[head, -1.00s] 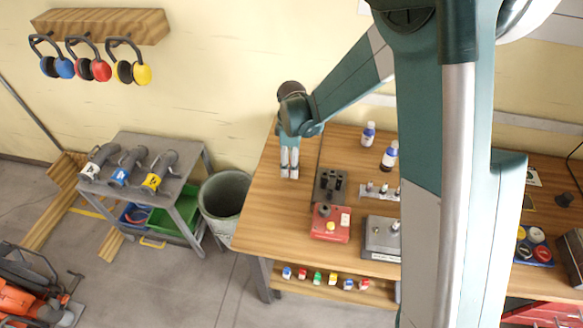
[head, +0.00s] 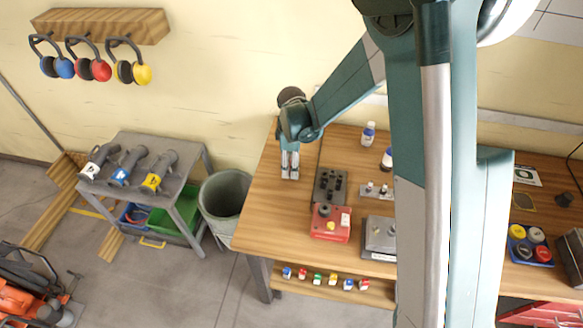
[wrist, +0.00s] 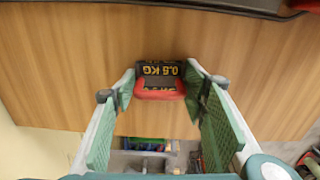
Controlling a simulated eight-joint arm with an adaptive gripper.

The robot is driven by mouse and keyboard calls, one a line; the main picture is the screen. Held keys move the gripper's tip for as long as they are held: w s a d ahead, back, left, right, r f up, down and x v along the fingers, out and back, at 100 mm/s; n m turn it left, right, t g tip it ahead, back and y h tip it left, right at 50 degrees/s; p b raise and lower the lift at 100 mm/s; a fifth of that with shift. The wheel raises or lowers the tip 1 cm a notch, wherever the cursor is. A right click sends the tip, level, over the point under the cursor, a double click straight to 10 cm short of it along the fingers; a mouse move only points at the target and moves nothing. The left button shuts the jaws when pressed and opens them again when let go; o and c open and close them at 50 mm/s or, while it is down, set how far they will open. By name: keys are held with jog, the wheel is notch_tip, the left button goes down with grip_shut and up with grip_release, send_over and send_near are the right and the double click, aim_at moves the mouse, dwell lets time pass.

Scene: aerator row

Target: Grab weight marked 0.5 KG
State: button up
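The weight marked 0.5 KG (wrist: 160,71) is black with yellow lettering, upside down in the wrist view, and has a red part along its near side. It is at the wooden table top. My gripper (wrist: 160,80) has one green-padded finger on each side of it, and both fingertips look flush with its sides. In the head view my gripper (head: 290,173) points down at the left part of the table, its fingers a little apart. I cannot make out the weight there. Whether it is lifted at all is not clear.
On the wooden table (head: 262,215), a red box (head: 331,222), a dark control block (head: 330,186), a grey box (head: 380,237) and bottles (head: 368,134) stand to the right of my gripper. A bin (head: 224,200) stands left of the table. The table's left end is clear.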

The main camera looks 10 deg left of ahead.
jog(key=c, duration=0.6)
jog(key=shift+r, duration=0.1)
jog(key=shift+c, duration=0.2)
jog(key=shift+r, duration=4.9)
